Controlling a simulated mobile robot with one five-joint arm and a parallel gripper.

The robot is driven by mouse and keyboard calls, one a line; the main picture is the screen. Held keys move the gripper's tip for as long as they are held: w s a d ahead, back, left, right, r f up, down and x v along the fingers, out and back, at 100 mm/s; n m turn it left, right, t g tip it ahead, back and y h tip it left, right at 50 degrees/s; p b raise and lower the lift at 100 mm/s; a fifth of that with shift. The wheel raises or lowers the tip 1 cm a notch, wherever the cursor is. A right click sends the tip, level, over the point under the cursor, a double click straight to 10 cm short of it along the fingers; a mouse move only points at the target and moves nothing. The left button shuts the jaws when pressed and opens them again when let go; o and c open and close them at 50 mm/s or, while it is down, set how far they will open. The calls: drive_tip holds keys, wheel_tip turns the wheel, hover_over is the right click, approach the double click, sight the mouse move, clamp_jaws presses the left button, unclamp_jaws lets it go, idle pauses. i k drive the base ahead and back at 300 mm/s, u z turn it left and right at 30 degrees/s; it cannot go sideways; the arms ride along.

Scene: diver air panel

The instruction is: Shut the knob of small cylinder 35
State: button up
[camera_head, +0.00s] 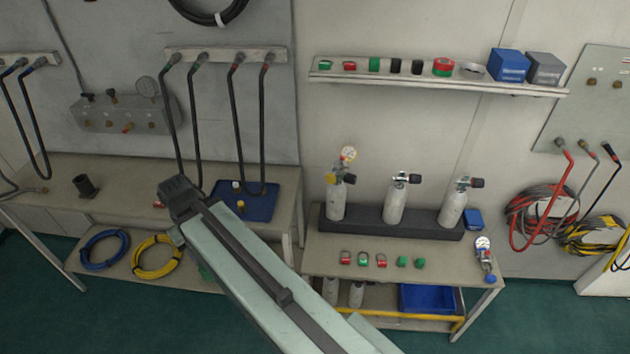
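Three small white cylinders stand upright in a dark holder (385,226) on the right bench: a left one (337,204), a middle one (395,206) and a right one (453,208). Each has a valve with a black knob on its right: the left knob (349,178), the middle knob (415,178) and the right knob (477,183). The left cylinder also carries a gauge (348,153) and a yellow part. Their numbers are too small to read. My gripper (176,197) is left of the cylinders, in front of the left bench, apart from them. Its fingers cannot be made out.
A wall shelf (430,84) with tapes and boxes hangs above the cylinders. Red and green shackle-like pieces (381,261) and a gauge (483,243) lie on the right bench (430,263). A blue tray (258,207) sits on the left bench. Green floor (560,310) is clear at right.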

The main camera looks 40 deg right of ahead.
sight(350, 178)
drive_tip(key=u, duration=0.2)
drive_tip(key=k, duration=1.25)
drive_tip(key=z, duration=0.6)
drive_tip(key=i, duration=1)
drive_tip(key=u, duration=0.05)
